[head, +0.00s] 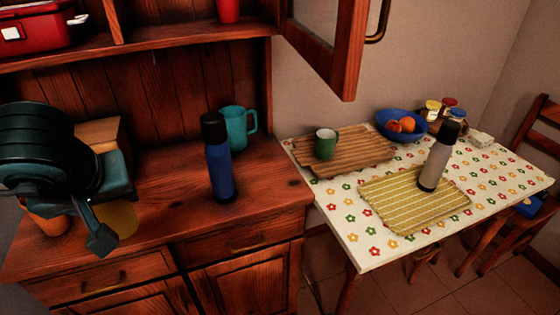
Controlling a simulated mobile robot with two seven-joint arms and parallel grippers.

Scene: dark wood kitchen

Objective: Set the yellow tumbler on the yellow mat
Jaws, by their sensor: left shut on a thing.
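The yellow tumbler (124,218) is at the left of the head view, partly hidden behind a finger of my left gripper (103,238). My left gripper is shut on it above the dark wood counter; whether it touches the counter is hard to tell. The yellow mat (400,216), striped, lies on the flowered table to the right. A grey bottle with a black cap (436,165) stands on the mat's right part. My right gripper is not in view.
A blue bottle (220,172) and teal mug (235,128) stand on the counter (270,190). An open cabinet door (345,55) hangs above. The yellow mat's left and front are clear.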

